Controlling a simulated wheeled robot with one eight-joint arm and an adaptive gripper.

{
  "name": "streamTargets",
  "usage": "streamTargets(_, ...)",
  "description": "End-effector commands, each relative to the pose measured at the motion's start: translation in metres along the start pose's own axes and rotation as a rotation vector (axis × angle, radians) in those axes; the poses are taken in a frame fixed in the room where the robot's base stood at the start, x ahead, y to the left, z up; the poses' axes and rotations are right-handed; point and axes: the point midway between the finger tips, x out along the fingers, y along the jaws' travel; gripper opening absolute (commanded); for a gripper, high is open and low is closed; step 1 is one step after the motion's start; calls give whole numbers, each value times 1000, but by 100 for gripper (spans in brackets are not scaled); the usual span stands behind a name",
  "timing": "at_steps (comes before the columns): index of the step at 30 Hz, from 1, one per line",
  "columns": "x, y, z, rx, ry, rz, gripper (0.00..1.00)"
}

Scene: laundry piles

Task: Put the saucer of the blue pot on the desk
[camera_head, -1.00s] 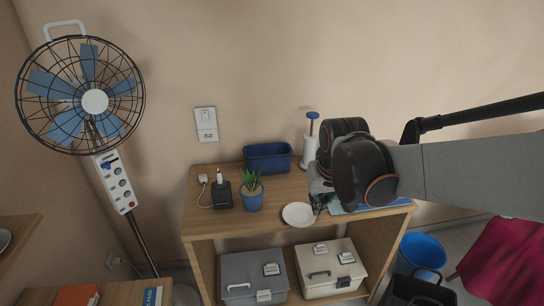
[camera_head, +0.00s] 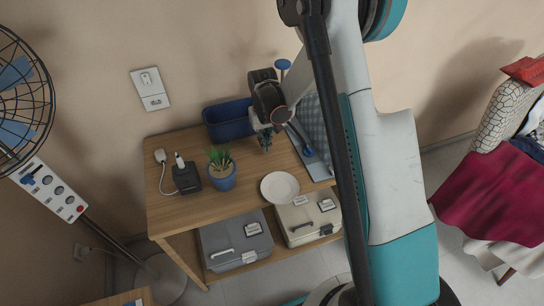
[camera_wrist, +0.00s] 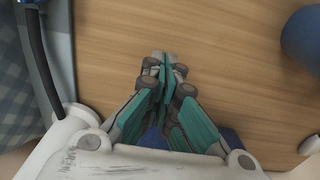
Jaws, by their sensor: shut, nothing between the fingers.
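The blue pot (camera_head: 222,179) with a green plant stands on the top of a wooden shelf unit (camera_head: 180,211). A white saucer (camera_head: 279,187) lies flat on the same top, to the right of the pot and apart from it, near the front edge. My gripper (camera_head: 265,142) is shut and empty over the top, behind the saucer. In the wrist view my gripper (camera_wrist: 167,62) points at bare wood. The blue pot (camera_wrist: 304,40) shows at the right edge there, and the saucer is out of that view.
A blue bin (camera_head: 229,121) stands at the back of the top, close to my gripper. A black charger (camera_head: 187,179) is left of the pot. A checked cloth (camera_head: 313,128) lies to the right. Cases (camera_head: 236,244) sit on the lower shelf. A fan (camera_head: 22,100) stands left.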

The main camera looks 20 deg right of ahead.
Motion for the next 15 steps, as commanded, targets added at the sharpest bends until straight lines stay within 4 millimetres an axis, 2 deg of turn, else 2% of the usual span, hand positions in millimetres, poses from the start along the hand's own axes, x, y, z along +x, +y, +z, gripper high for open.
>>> streamTargets(4,4,0,7,0,-5,0,0)
streamTargets(8,4,0,24,0,-4,0,0)
streamTargets(15,4,0,71,0,-4,0,0)
